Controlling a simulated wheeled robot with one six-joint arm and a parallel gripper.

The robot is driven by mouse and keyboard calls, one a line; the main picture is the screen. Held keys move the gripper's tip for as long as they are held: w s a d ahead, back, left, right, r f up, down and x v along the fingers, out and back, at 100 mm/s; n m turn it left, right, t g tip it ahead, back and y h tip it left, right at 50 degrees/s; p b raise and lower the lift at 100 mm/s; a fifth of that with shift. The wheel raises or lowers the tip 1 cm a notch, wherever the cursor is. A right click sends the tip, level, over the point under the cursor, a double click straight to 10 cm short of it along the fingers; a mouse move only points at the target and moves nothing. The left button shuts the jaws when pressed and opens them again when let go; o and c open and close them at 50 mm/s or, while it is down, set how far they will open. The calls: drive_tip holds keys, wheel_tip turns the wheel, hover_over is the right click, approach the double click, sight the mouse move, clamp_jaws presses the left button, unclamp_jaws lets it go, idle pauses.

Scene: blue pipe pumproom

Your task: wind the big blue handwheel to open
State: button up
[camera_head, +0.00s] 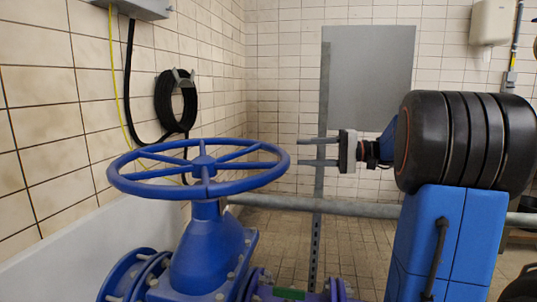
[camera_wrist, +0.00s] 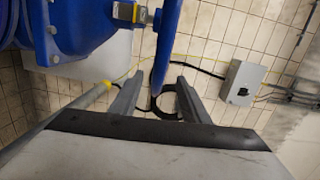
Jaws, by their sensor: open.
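The big blue handwheel (camera_head: 203,166) lies nearly level on top of the blue valve body (camera_head: 207,255) in the head view. It has a round rim, several spokes and a centre hub. My gripper (camera_head: 298,151) is just right of the rim, with its two fingers apart, one above the other, pointing left at the wheel. In the wrist view a blue strip of the rim (camera_wrist: 169,40) runs down between the lines of my open fingers (camera_wrist: 156,76). I see no contact, and I cannot tell whether the rim is between the fingertips or just beyond them.
A grey horizontal pipe (camera_head: 330,206) runs behind the valve. A grey upright post (camera_head: 318,230) stands behind my gripper. A black hose coil (camera_head: 176,100) hangs on the left tiled wall. A grey box (camera_wrist: 245,82) shows on the wall in the wrist view.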

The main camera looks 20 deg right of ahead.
drive_tip(key=x, duration=1.2)
drive_tip(key=shift+s, duration=0.1)
clamp_jaws()
